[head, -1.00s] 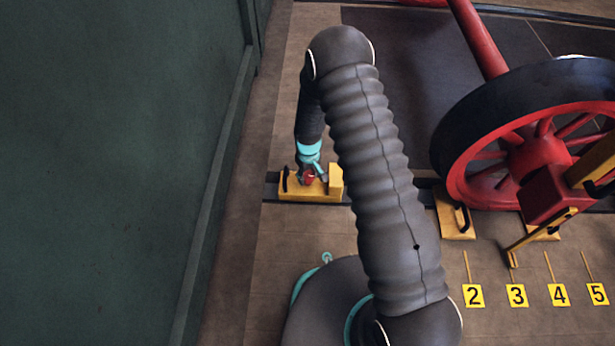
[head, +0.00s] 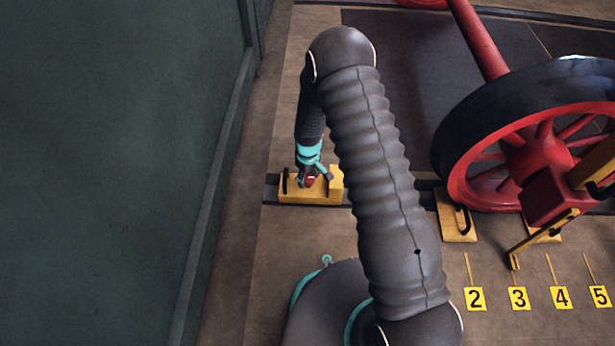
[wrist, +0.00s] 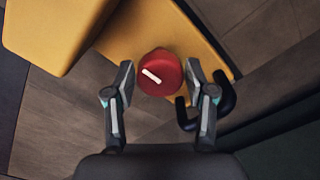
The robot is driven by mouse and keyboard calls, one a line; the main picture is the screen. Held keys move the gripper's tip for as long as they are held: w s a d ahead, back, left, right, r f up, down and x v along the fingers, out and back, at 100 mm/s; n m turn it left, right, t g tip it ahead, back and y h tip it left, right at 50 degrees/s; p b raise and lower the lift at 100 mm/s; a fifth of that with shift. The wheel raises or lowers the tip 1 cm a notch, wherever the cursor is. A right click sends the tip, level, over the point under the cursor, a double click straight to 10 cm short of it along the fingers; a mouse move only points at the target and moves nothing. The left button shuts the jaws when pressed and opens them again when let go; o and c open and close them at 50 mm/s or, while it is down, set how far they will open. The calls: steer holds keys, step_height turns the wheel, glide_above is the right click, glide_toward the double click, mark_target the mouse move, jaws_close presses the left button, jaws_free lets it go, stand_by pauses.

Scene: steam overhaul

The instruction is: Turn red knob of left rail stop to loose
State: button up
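The left rail stop (head: 324,195) is a yellow block on the dark rail, at the left in the head view. It also fills the upper part of the wrist view (wrist: 140,32). Its red knob (wrist: 160,72) is round with a white line on top, slanting from upper left to lower right. My gripper (wrist: 160,80) is open, with one finger on each side of the knob and a gap visible on both sides. In the head view my gripper (head: 312,177) is over the knob, and the fingers partly cover it.
A black handle (wrist: 212,105) sticks out of the stop beside my right finger. A red wheel (head: 535,140) stands on the rail at right, with a yellow stop (head: 454,222) by it. Numbered yellow plates (head: 475,299) lie on the floor. A green wall (head: 120,150) is at left.

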mark_target(309, 178)
steer(key=shift+o, duration=0.4)
step_height(309, 178, up, 12)
stand_by(0.5)
stand_by(0.3)
steer(key=s+d+r+m+g, duration=0.1)
steer(key=s+d+m+g, duration=0.1)
steer(key=s, duration=0.4)
steer(key=s+d+r+m+t+p, duration=0.2)
steer(key=s+r, duration=0.5)
steer(key=r, duration=0.8)
steer(key=s+d+r+m+t+p, duration=0.2)
steer(key=s+d+r, duration=0.5)
steer(key=r, duration=0.7)
steer(key=s+d+r+m+t+p, duration=0.2)
steer(key=s+r, duration=0.6)
steer(key=r, duration=0.7)
steer(key=d+t+p, duration=0.1)
steer(key=d+p, duration=0.1)
steer(key=d, duration=0.1)
steer(key=shift+d+r+m+t+p, duration=0.2)
steer(key=shift+r+m+t+p, duration=0.1)
steer(key=shift+r+m+p, duration=0.1)
